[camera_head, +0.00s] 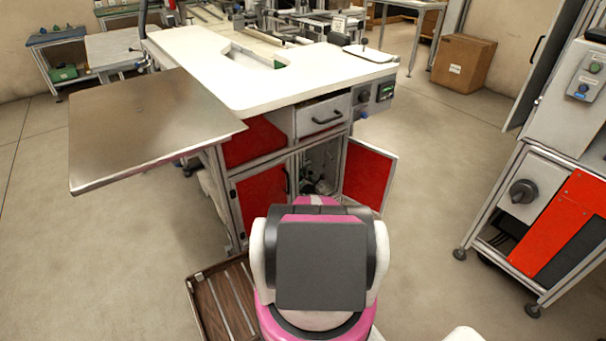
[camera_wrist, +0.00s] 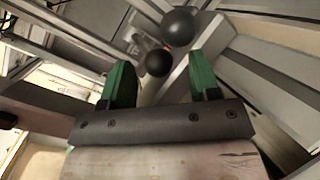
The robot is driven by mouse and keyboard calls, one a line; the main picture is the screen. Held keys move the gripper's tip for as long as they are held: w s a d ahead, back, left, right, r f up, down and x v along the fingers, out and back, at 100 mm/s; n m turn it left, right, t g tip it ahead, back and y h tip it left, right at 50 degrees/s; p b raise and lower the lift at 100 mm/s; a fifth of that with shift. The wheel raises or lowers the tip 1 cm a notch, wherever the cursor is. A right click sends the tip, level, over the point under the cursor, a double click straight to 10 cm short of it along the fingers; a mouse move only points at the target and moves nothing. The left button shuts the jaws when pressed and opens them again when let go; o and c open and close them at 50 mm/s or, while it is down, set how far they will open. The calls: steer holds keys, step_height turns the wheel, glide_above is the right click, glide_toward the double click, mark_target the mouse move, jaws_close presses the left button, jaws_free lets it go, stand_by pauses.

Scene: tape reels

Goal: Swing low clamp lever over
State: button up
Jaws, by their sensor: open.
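In the wrist view my gripper (camera_wrist: 160,74) is open, with its two green fingers spread apart. A black ball knob (camera_wrist: 158,63) shows between the fingertips, and I cannot tell whether they touch it. A second black ball knob (camera_wrist: 178,27) shows just beyond, up and to the right. Both knobs are near a grey metal part; which one belongs to the low clamp lever is not clear. In the head view small metal fittings (camera_head: 318,186) show inside the open cabinet under the white worktop. My own arm hides my gripper and part of the opening there.
The open red door (camera_head: 369,175) stands right of the cabinet opening; the other red door (camera_head: 262,193) is at its left. A drawer (camera_head: 323,115) is above. Metal rails and panels crowd the wrist view. A brown slatted tray (camera_head: 226,300) lies low at left.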

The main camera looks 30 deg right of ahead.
steer(key=shift+w, duration=0.25)
jaws_close()
steer(key=shift+w+f, duration=0.25)
steer(key=shift+f, duration=0.45)
jaws_free()
steer(key=shift+s+r, duration=0.1)
